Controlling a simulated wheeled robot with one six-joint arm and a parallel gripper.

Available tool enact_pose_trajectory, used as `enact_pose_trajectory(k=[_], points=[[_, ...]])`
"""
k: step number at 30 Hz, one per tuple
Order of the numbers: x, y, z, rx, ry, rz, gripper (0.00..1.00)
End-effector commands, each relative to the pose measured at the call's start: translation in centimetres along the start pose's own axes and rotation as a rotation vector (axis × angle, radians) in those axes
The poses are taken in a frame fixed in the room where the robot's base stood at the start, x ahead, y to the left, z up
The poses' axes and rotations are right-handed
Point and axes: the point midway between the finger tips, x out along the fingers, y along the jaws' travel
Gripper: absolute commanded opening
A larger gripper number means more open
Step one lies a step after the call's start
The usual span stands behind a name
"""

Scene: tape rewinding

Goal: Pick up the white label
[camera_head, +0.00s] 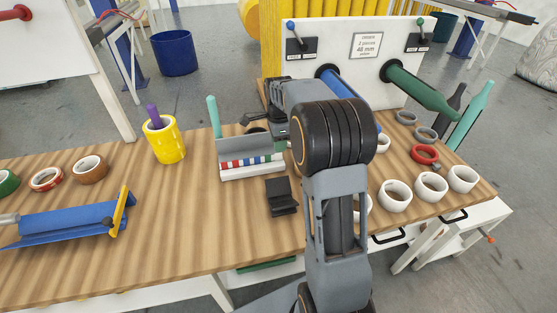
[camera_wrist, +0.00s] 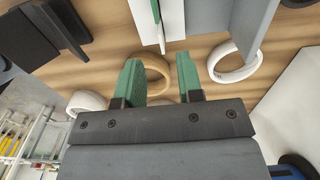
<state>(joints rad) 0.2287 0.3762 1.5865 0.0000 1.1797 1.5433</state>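I cannot pick out a single white label for certain. A grey rack (camera_head: 245,148) on the bench has a row of red, white and blue strips (camera_head: 250,162) along its front, above a white ledge. In the wrist view my gripper (camera_wrist: 160,75) has two green fingers, set apart with nothing held between them. A tan tape ring (camera_wrist: 155,78) shows behind the gap. A white upright piece (camera_wrist: 148,22) with a green strip stands beyond the fingertips. In the head view my arm hides most of my gripper and the bench behind it.
White tape rolls (camera_head: 431,186) and a red roll (camera_head: 425,154) lie at the right. A black stand (camera_head: 281,197) sits before the rack. A yellow cup (camera_head: 165,142) and blue tool (camera_head: 68,220) are left. The winder panel (camera_head: 365,75) stands behind.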

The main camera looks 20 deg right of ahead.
Motion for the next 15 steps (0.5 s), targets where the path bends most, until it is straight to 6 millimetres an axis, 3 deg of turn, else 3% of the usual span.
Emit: enact_pose_trajectory(k=[5, 15], points=[[1.1, 0.0, 0.0, -0.001, 0.0, 0.001, 0.34], [5.1, -0.2, 0.0, -0.001, -0.002, 0.0, 0.34]])
